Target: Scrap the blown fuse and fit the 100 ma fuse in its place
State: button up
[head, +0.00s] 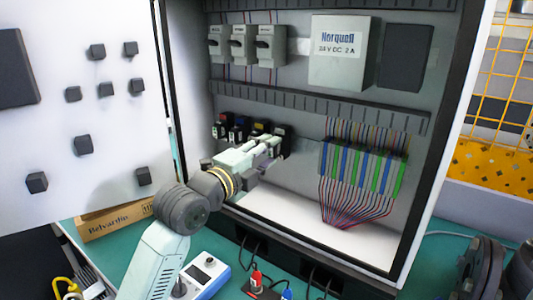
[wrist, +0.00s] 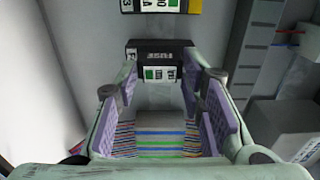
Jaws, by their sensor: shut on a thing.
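My gripper (head: 268,148) reaches into the open cabinet, at the right end of a row of dark fuse blocks (head: 238,130) with coloured parts. In the wrist view my gripper (wrist: 160,80) has its purple-padded fingers on either side of a black block (wrist: 160,57) marked FUSE, with a white and green label. The fingers are shut on this block at their tips. I cannot make out a bare fuse, so which is the blown fuse and which the 100 mA fuse is not clear.
Terminal blocks (head: 362,165) with many wires stand right of my gripper. Grey breakers (head: 242,45) and a Norquell power supply (head: 340,52) are above. The open door (head: 90,120) is at left. A cardboard box (head: 110,220) and a blue-white instrument (head: 203,277) lie on the green bench.

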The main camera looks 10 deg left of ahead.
jog(key=shift+w+d+r, duration=0.1)
jog(key=shift+w, duration=0.25)
dwell(1.1)
jog(key=o, duration=0.9)
jog(key=shift+o, duration=0.6)
jog(key=shift+o, duration=1.2)
jog(key=shift+s, duration=0.1)
jog(key=b+v, duration=0.1)
jog(key=v, duration=0.5)
jog(key=shift+s, duration=0.35)
